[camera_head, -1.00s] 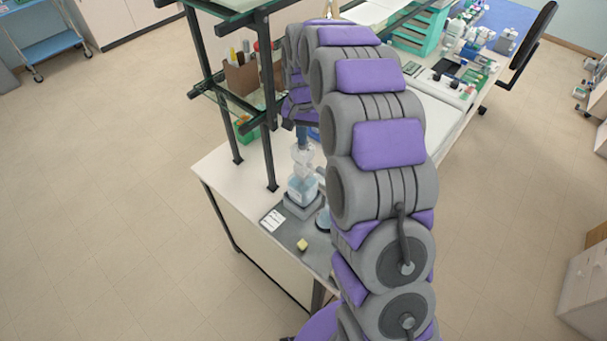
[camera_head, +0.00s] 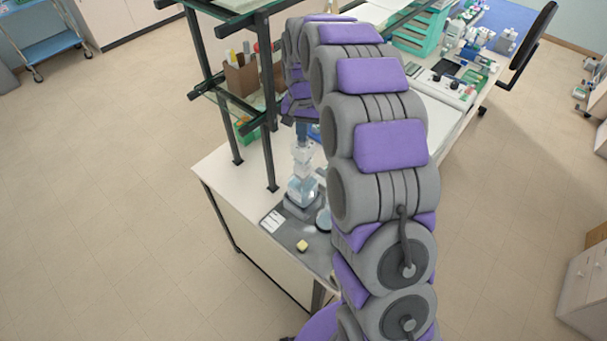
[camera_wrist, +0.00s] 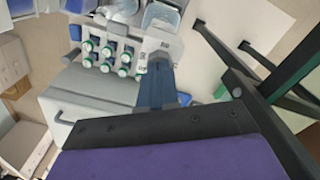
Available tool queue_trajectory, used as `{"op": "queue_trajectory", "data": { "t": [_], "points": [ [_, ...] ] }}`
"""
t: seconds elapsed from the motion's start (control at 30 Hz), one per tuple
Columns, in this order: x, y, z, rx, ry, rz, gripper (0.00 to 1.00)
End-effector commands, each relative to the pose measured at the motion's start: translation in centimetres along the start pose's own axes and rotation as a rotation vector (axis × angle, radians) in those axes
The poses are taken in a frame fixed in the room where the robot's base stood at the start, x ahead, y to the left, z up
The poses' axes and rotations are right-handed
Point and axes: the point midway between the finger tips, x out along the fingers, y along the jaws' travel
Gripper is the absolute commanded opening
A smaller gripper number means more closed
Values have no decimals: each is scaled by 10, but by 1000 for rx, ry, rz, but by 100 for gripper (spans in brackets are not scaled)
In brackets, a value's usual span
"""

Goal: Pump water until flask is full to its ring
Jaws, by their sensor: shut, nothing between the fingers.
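In the head view a clear vessel with pale blue liquid (camera_head: 301,193) stands on a grey base on the bench. A narrow clear upper part (camera_head: 302,168) rises from it, directly under my gripper (camera_head: 301,140). My gripper points down and is shut and empty; whether it touches the top is too small to tell. A second rounded clear glass item (camera_head: 323,219) stands to the right, partly hidden by my arm. I cannot make out which is the flask, nor its ring or water level. In the wrist view my gripper's dark blue fingers (camera_wrist: 155,85) are together.
A yellow block (camera_head: 302,246) and a white label card (camera_head: 272,221) lie near the bench's front. A dark-framed shelf (camera_head: 262,70) stands close on the left. The wrist view shows a rack of green-capped bottles (camera_wrist: 108,55) and a clear tray (camera_wrist: 160,17).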

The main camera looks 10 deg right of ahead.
Motion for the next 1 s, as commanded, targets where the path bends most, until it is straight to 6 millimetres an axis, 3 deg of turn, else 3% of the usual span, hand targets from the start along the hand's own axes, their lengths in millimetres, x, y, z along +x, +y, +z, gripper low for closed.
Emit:
{"op": "queue_trajectory", "data": {
  "t": [0.57, 1.0],
  "points": [
    [-38, 0, 0, 0, 4, -2, 0],
    [-39, 0, 0, 0, 3, -2, 0]
  ]
}}
